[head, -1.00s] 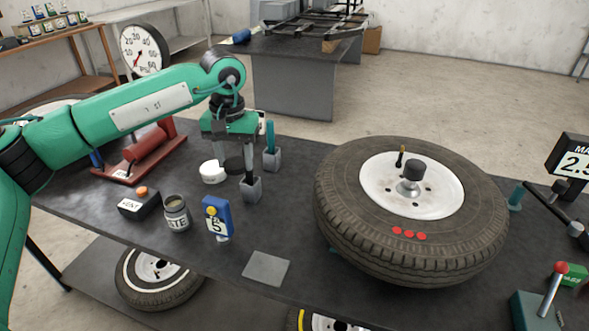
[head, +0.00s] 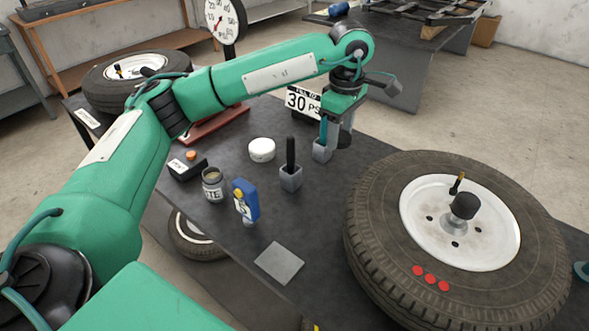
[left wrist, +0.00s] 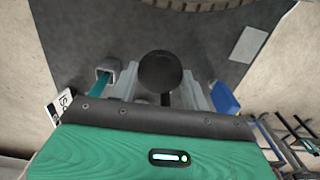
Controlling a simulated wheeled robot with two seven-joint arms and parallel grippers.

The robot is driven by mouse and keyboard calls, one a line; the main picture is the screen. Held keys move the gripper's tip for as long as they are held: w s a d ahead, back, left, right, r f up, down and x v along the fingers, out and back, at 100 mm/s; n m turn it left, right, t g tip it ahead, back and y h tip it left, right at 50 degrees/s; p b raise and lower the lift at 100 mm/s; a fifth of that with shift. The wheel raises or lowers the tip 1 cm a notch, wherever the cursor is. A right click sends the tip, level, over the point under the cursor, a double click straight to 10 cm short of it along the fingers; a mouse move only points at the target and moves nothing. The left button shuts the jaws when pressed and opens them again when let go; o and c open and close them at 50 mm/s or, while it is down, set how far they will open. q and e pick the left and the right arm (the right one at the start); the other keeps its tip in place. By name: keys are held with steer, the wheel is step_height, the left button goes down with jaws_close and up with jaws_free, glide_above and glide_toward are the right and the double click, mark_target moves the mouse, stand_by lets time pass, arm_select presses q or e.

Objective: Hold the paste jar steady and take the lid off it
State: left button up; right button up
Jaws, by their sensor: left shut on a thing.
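The paste jar (head: 213,187) stands upright on the dark bench, left of the middle in the head view. Its label shows "TE" and its top looks uncovered, with a brownish surface inside. My left gripper (head: 338,138) is well to the right of the jar and farther back, beside the block with the teal handle. It is shut on a dark round lid (left wrist: 160,72), which shows between the fingers in the left wrist view. The fingers partly hide it in the head view. My right gripper is not in view, and nothing holds the jar.
A grey block with a black handle (head: 290,178) and one with a teal handle (head: 322,150) stand near my gripper. A white round tin (head: 262,150), a blue box (head: 245,200) and a grey pad (head: 279,263) are around the jar. A large tire (head: 375,235) fills the right.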

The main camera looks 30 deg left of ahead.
arm_select(q)
steer(key=n, duration=0.5)
steer(key=shift+s+a+r+p, duration=0.25)
steer(key=shift+a+r+p, duration=0.05)
steer(key=shift+a+p, duration=0.05)
steer(key=n, duration=0.3)
steer(key=shift+a+r, duration=0.1)
steer(key=shift+a, duration=0.1)
steer(key=n, duration=0.3)
steer(key=n+p, duration=0.1)
steer(key=n, duration=0.1)
steer(key=shift+s+a+r, duration=0.2)
steer(key=shift+a, duration=0.15)
steer(key=n, duration=0.4)
steer(key=p, duration=0.3)
glide_above(322, 197)
steer(key=shift+n, duration=0.4)
step_height(322, 197, down, 15)
steer(key=shift+f, duration=0.2)
step_height(322, 197, down, 4)
steer(key=shift+r+p, duration=0.1)
steer(key=shift+p, duration=0.5)
steer(key=shift+f, duration=0.3)
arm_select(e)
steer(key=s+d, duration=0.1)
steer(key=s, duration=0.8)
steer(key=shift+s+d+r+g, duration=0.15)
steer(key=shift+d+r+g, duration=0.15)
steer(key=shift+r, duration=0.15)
